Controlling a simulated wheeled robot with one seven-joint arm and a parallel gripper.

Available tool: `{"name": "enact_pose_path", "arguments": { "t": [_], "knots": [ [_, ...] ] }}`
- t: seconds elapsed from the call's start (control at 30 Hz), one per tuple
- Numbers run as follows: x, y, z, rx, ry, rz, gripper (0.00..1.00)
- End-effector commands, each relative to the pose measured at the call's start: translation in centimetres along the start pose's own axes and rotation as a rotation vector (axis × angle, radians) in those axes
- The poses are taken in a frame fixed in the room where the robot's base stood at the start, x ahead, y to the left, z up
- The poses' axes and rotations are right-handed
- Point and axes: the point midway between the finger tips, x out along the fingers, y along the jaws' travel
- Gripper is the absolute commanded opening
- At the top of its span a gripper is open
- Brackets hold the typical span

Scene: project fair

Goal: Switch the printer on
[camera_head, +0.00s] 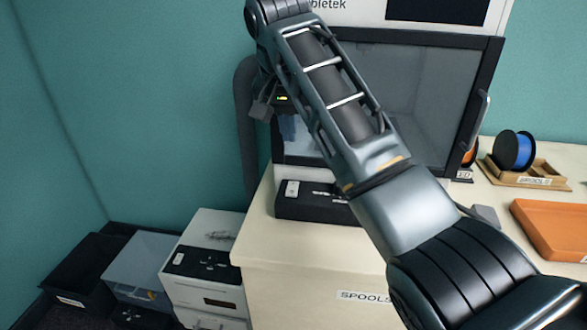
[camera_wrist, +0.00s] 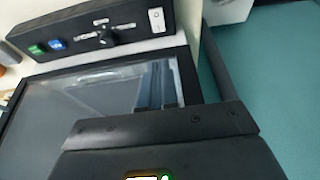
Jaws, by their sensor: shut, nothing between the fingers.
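The printer (camera_head: 488,95) is a dark-framed enclosure with a clear front, standing on a pale cabinet. A black control panel (camera_head: 322,210) sits low at its front left; it also shows in the wrist view (camera_wrist: 75,42). On the panel are a white rocker switch (camera_wrist: 157,20), a dark knob (camera_wrist: 107,36), a green button (camera_wrist: 37,49) and a blue button (camera_wrist: 57,43). The switch also shows in the head view (camera_head: 291,188); its position is unclear. My gripper (camera_wrist: 157,66) is shut and empty, apart from the switch. In the head view my arm hides part of the printer.
An orange tray (camera_head: 550,235), a blue spool (camera_head: 513,150) on a wooden stand and a small grey block (camera_head: 486,214) are on the cabinet's right. At lower left stand a white unit (camera_head: 205,292) with another black panel (camera_head: 203,264), and a dark bin (camera_head: 75,275).

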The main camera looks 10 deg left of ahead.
Motion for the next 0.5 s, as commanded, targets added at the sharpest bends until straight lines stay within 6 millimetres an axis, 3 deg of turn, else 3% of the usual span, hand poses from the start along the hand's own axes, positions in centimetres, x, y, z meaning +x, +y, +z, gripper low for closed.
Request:
{"name": "enact_pose_path", "arguments": {
  "t": [0.27, 0.5],
  "knots": [
    [0.3, 0.0, 0.0, -0.001, 0.000, -0.001, 0.00],
    [3.1, 0.0, 0.1, 0.000, -0.003, 0.000, 0.00]
  ]
}}
